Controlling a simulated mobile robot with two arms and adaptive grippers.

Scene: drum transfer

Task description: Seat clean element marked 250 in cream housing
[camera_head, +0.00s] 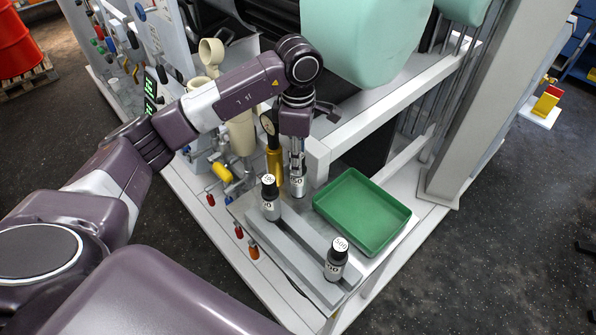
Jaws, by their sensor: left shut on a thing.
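My left gripper (297,142) points down and is shut on a silver cylindrical element (297,168). Its white label at the bottom ends in "50"; the first digit is hard to read. The element is upright, over the back of the grey rack, and I cannot tell whether it touches it. The cream housing (241,135) stands left of the gripper, partly hidden behind my arm. Cream ring-shaped parts (210,51) show above my arm. My right gripper is not in view.
Two dark bottle-like elements with white tops, one nearer (336,260) and one farther (269,198), stand in the grey rack (300,246). An empty green tray (362,211) lies right of it. A brass cylinder with a gauge (274,160) and a white frame beam (385,110) are close to the gripper.

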